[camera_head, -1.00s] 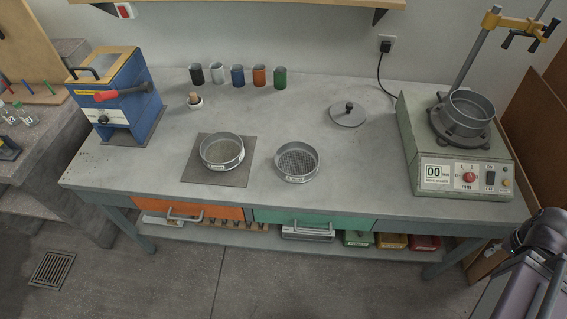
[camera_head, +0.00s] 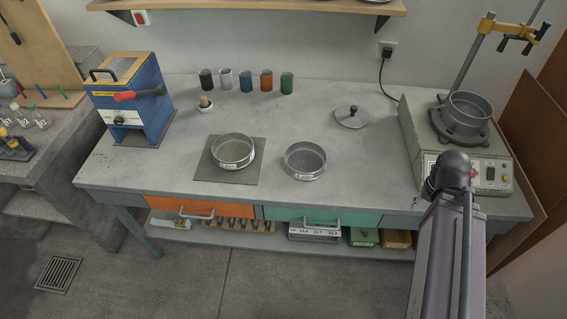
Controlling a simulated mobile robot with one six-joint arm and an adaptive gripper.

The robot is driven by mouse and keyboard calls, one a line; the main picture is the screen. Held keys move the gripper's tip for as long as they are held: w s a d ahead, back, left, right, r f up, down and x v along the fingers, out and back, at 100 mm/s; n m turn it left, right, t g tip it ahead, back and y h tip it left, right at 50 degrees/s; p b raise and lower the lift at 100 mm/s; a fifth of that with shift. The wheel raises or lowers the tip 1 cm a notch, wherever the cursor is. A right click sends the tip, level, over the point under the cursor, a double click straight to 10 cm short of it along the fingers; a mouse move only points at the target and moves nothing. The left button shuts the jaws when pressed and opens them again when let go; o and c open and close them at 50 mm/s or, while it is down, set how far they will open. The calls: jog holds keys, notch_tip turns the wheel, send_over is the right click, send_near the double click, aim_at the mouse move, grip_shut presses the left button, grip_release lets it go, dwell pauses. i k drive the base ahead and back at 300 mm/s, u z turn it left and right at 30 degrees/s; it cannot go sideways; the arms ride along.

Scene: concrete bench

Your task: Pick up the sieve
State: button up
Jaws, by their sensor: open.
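Three round metal sieves show in the head view. One sieve (camera_head: 233,162) sits on a dark square mat (camera_head: 212,175) at the middle left of the bench. A second sieve (camera_head: 305,173) with a visible mesh stands on the bare bench just right of the mat. A third sieve (camera_head: 468,115) sits on top of the green-grey shaker machine (camera_head: 408,130) at the right. I cannot tell from the picture which one the task means. My arm rises at the lower right in front of the shaker. My gripper itself is not in view.
A round lid (camera_head: 352,117) lies at the back of the bench (camera_head: 270,120). Several coloured cups (camera_head: 246,81) line the back, near a small mortar (camera_head: 205,105). A blue press (camera_head: 135,105) stands at the left.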

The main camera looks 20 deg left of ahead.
aim_at(304, 161)
jog(key=u, duration=1.05)
jog(key=k, duration=0.95)
jog(key=z, duration=0.05)
jog(key=i, duration=0.65)
